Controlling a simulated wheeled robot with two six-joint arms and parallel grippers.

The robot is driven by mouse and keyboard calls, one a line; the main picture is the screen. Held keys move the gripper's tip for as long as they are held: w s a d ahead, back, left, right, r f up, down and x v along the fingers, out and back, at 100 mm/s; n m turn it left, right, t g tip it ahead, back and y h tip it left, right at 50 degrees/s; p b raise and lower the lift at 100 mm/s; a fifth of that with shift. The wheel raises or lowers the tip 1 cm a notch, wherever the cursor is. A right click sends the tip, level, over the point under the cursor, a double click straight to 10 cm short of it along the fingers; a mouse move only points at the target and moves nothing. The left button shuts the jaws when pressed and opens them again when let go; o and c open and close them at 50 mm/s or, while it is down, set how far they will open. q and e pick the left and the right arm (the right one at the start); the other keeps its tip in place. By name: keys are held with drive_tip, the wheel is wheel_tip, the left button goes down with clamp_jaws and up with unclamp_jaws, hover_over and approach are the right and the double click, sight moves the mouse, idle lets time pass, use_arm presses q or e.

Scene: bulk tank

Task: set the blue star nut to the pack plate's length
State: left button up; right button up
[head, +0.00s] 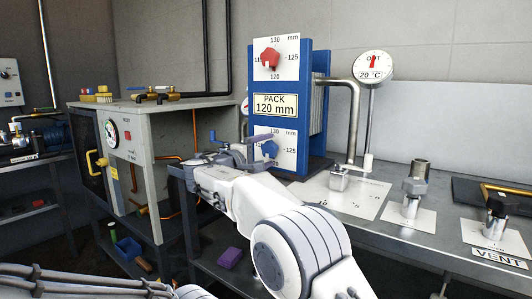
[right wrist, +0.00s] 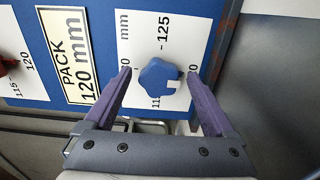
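The blue star nut (head: 269,149) is on the lower white dial of the blue panel. In the right wrist view the nut (right wrist: 156,74) sits between my fingers, with a white notch at its lower right edge, towards the side between 115 and 120. The dial shows 130, 125, 120 and 115, partly covered by the fingers. The pack plate (head: 275,105) reads PACK 120 mm. My right gripper (head: 258,149) is open, one purple finger on each side of the nut, with gaps visible. My left gripper is out of view; only part of my left arm shows.
A red star nut (head: 270,58) sits on the upper dial. A temperature gauge (head: 373,65) stands to the right. The steel bench (head: 380,225) carries fittings on white cards and a VENT label. A grey machine (head: 150,150) stands at the left.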

drive_tip(key=v, duration=1)
drive_tip(key=shift+s+a+p, duration=0.15)
drive_tip(key=shift+s+p, duration=0.1)
drive_tip(key=shift+p, duration=0.2)
